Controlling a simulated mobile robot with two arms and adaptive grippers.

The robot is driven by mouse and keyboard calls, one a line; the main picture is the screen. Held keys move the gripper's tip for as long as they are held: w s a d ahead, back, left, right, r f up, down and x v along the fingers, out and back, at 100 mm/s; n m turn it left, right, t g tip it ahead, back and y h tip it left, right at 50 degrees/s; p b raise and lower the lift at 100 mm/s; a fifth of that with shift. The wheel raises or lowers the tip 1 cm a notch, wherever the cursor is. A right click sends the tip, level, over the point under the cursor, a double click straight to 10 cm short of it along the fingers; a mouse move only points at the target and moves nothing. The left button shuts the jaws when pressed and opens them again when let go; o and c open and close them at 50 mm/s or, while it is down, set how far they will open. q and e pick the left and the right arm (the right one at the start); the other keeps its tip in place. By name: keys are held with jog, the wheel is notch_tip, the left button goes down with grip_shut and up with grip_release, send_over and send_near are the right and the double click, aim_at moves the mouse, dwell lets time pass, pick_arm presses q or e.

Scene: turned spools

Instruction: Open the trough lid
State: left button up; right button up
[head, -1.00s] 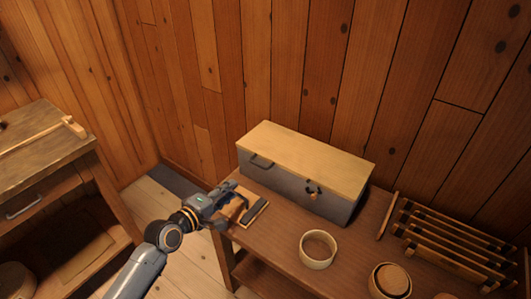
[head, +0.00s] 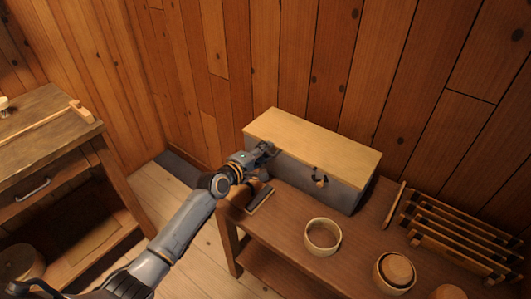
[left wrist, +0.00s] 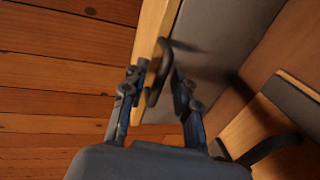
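The trough (head: 338,190) is a long grey box on the bench with a pale wooden lid (head: 315,142), which lies shut on it. In the left wrist view the dark lid handle (left wrist: 158,72) sits near the edge where the pale wood (left wrist: 153,30) meets the grey side (left wrist: 215,50). My left gripper (head: 266,152) is at the left end of the trough front and covers the handle in the head view. In the left wrist view its open fingers (left wrist: 158,85) stand on either side of the handle. My right gripper is not in view.
A dark latch (head: 320,180) is on the trough front. A wooden wall stands close behind.

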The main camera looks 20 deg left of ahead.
pick_arm(q)
jog(key=shift+w, duration=0.1)
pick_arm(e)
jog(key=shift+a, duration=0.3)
pick_arm(q)
jog(key=shift+c, duration=0.4)
grip_shut()
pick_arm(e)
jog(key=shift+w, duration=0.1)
pick_arm(q)
jog(key=shift+w+d, duration=0.1)
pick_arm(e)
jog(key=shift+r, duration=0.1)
